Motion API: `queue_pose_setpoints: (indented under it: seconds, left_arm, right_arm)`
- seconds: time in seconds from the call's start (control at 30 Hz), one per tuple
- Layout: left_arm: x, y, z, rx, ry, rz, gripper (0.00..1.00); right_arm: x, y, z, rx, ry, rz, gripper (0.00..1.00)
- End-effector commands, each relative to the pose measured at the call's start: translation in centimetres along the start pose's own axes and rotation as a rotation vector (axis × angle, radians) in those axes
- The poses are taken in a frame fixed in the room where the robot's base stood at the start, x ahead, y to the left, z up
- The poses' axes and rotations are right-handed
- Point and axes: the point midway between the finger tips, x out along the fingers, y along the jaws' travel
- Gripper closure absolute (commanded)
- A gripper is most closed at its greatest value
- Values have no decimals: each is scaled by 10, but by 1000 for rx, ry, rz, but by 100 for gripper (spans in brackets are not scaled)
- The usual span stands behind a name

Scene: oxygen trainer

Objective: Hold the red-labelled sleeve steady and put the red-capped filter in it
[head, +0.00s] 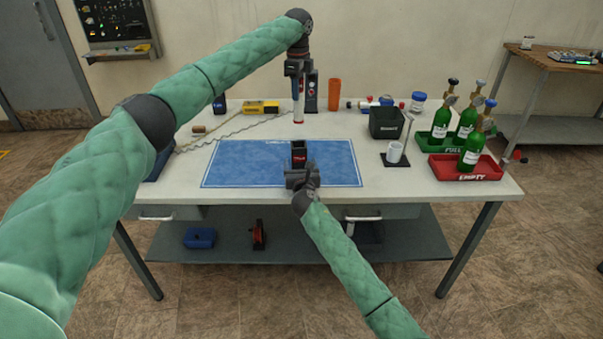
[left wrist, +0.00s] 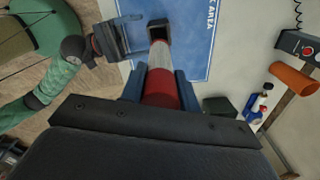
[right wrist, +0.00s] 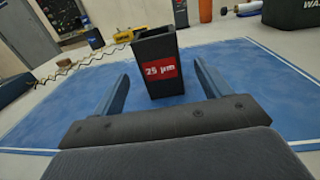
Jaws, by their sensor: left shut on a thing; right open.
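The red-labelled sleeve (head: 299,148) is a dark, open-topped box standing upright on the blue mat. Its red "25 µm" label faces the right wrist camera (right wrist: 161,68). My right gripper (head: 300,174) is open at the sleeve's near side, with a finger to its left and right in the right wrist view (right wrist: 163,82); clear gaps show. My left gripper (head: 297,72) is shut on the red-capped filter (head: 298,108), pointing down above and slightly behind the sleeve. In the left wrist view the filter's red cap (left wrist: 161,88) is between the fingers, its pale body reaching toward the sleeve's opening (left wrist: 159,28).
The blue mat (head: 235,165) is otherwise clear. Behind it stand an orange cup (head: 335,95) and a yellow device (head: 262,107).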

Motion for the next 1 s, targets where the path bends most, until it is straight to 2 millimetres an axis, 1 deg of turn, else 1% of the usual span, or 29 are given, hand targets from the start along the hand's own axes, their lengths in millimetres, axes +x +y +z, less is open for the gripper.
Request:
queue_pose_setpoints:
  seconds: [0.03, 0.1, 0.3, 0.43, 0.7, 0.73, 0.87, 0.9, 0.97, 1.0]
  left_arm:
    - [0, 0, 0, 0, 0, 0, 92]
    - [0, 0, 0, 0, 0, 0, 92]
    - [0, 0, 0, 0, 0, 0, 92]
    - [0, 0, 0, 0, 0, 0, 92]
    - [0, 0, 0, 0, 0, 0, 92]
    - [0, 0, 0, 0, 0, 0, 92]
    - [0, 0, 0, 0, 0, 0, 92]
    - [0, 0, 0, 0, 0, 0, 92]
    - [0, 0, 0, 0, 0, 0, 92]
    - [0, 0, 0, 0, 0, 0, 92]
  right_arm:
    - [8, 1, 1, 2, 0, 0, 24]
    - [18, 0, 1, 2, 1, -1, 24]
    - [37, 0, 1, 2, 0, -1, 24]
    - [42, 0, 0, 2, 1, 0, 24]
    - [43, 0, 0, 1, 0, 0, 24]
    - [43, 0, 0, 1, 0, 0, 26]
    - [43, 0, 0, 1, 0, 0, 51]
    - [43, 0, 0, 1, 0, 0, 59]
    - [43, 0, 0, 1, 0, 0, 71]
    - [43, 0, 0, 1, 0, 0, 74]
